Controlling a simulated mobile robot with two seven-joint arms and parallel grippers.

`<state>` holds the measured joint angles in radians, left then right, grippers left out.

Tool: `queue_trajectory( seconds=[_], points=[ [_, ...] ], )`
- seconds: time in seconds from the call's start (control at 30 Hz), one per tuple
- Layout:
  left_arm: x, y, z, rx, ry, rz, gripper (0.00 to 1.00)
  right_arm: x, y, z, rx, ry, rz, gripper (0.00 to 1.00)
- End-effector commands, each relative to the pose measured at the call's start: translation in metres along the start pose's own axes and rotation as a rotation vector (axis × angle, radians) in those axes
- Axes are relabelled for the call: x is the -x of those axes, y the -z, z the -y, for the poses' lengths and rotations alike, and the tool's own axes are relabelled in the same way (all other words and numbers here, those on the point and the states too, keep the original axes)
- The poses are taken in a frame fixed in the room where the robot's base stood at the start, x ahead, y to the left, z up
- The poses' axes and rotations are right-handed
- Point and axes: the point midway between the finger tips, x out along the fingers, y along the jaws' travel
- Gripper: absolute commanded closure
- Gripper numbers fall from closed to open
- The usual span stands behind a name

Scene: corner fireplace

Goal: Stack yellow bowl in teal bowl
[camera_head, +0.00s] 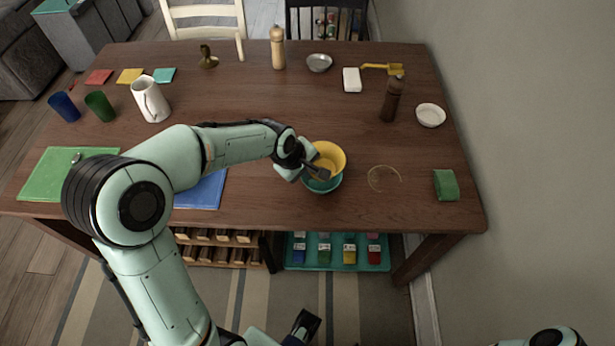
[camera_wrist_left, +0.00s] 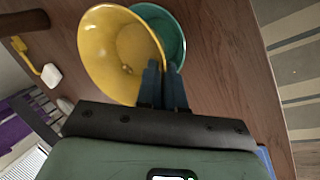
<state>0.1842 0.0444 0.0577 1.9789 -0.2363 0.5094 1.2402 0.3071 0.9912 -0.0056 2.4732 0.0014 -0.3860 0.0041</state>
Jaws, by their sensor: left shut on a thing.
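The yellow bowl (camera_head: 333,152) is held at its near rim by my left gripper (camera_head: 318,172), which is shut on it. The bowl also shows large in the left wrist view (camera_wrist_left: 100,50), with the fingers (camera_wrist_left: 163,85) at its rim. The teal bowl (camera_head: 326,187) stands on the table just under and nearer than the yellow one, partly covered by it. In the left wrist view the teal bowl (camera_wrist_left: 172,38) shows behind the yellow bowl, offset to the right. I cannot tell whether the bowls touch. My right gripper (camera_head: 305,325) shows dark at the bottom, its jaws unclear.
The wooden table (camera_head: 270,105) holds a brown mill (camera_head: 392,98), a white bowl (camera_head: 430,115) and a green cloth (camera_head: 446,185) at right. A glass-like ring (camera_head: 384,178) lies right of the bowls. A white jug (camera_head: 150,98) and a blue mat (camera_head: 203,190) are left.

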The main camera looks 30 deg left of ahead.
Motion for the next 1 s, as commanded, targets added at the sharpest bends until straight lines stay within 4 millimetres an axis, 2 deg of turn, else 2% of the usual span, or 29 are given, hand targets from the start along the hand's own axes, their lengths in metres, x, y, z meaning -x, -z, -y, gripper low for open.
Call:
queue_trajectory(
  seconds=[0.1, 0.2, 0.53, 1.0],
  points=[
    [-0.019, 0.000, 0.009, 0.001, 0.004, 0.000, 1.00, -0.003, 0.001, -0.001, 0.000, 0.001, -0.003, 0.57],
    [-0.028, 0.000, 0.013, 0.000, 0.002, 0.000, 1.00, -0.003, 0.002, -0.001, 0.000, 0.001, -0.005, 0.57],
    [-0.030, 0.000, 0.014, 0.000, 0.000, -0.001, 1.00, -0.004, 0.002, -0.001, 0.001, 0.001, -0.006, 0.57],
    [-0.044, -0.001, 0.022, 0.001, 0.008, 0.003, 1.00, -0.011, 0.007, -0.002, 0.002, 0.004, -0.019, 0.57]
  ],
)
